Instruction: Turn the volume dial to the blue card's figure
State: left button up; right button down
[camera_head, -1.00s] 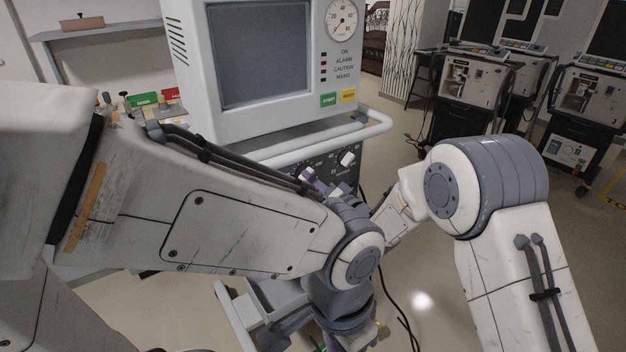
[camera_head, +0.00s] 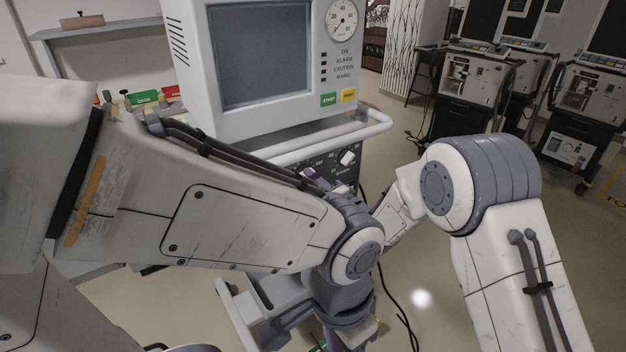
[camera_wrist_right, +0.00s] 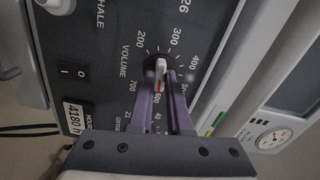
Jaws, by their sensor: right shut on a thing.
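The volume dial (camera_wrist_right: 160,68) is a white, bar-shaped knob with a red mark, on a dark panel in the right wrist view. Figures from 200 to 700 ring it. The red mark faces the 600 figure. My right gripper (camera_wrist_right: 165,78) is shut on the dial, its purple fingers on either side of the knob. In the head view the right gripper (camera_head: 316,179) shows partly behind my left arm, and the dial is largely hidden there. My left gripper (camera_head: 350,342) is at the bottom edge, mostly cut off. I see no blue card.
The ventilator's monitor (camera_head: 259,55) stands above the panel, with a white rail (camera_head: 375,125) at its front. A rocker switch (camera_wrist_right: 74,72) and an hours label (camera_wrist_right: 80,117) are beside the dial. More ventilators (camera_head: 470,85) stand at the back right. Open floor lies right of the panel.

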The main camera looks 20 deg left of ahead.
jog(key=c, duration=0.9)
grip_release()
jog(key=shift+o, duration=0.2)
jog(key=shift+s+d, duration=0.1)
jog(key=shift+d, duration=0.05)
jog(key=b+v, duration=0.1)
jog(key=v, duration=0.9)
jog(key=shift+s+d, duration=0.1)
